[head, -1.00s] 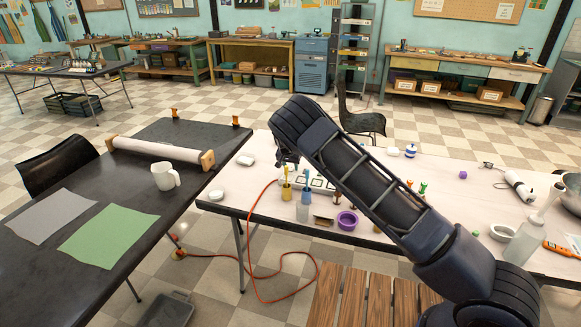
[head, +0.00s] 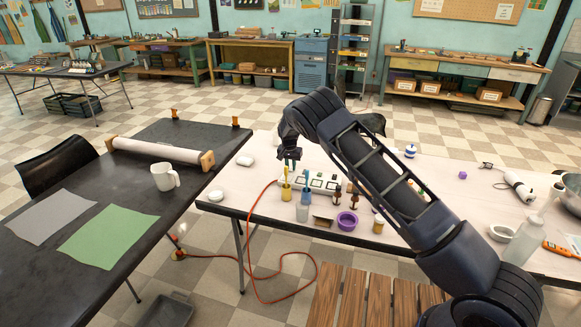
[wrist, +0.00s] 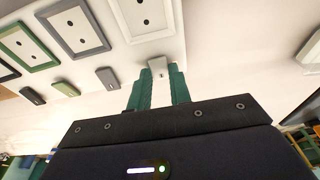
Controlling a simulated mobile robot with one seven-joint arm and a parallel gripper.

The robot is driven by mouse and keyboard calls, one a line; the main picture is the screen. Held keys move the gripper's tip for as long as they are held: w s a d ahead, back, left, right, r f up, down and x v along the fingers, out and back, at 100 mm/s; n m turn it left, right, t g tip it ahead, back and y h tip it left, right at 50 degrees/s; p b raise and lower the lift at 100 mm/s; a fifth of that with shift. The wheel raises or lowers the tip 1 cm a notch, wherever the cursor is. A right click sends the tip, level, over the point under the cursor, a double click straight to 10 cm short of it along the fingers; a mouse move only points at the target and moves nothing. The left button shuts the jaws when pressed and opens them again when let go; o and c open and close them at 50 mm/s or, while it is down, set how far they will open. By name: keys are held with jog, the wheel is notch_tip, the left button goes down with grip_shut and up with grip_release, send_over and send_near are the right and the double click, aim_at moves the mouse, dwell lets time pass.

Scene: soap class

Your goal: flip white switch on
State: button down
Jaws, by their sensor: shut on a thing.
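The white switch (wrist: 158,66) is a small white lever below a white framed plate (wrist: 145,18) in the wrist view. My gripper (wrist: 159,82) has its green fingers either side of this lever and is shut on it. The switch's on or off position cannot be told. Grey (wrist: 107,76), green (wrist: 66,88) and dark (wrist: 32,96) switches line up to its left, apart from the fingers. In the head view, my gripper (head: 291,158) is over the left end of the switch panel (head: 318,184) on the white table; the white switch is not discernible there.
Yellow (head: 286,192) and blue (head: 308,197) cups, a clear cup (head: 302,212) and a purple bowl (head: 347,221) stand in front of the panel. Brown bottles stand to its right. An orange cable (head: 256,210) hangs off the table's left edge.

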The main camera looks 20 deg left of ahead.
aim_at(290, 170)
dwell(0.3)
jog(key=c, duration=1.3)
grip_release()
jog(key=r, duration=0.3)
jog(key=s+r, duration=0.1)
jog(key=r, duration=0.6)
jog(key=shift+s+r, duration=0.15)
jog(key=shift+r, duration=0.15)
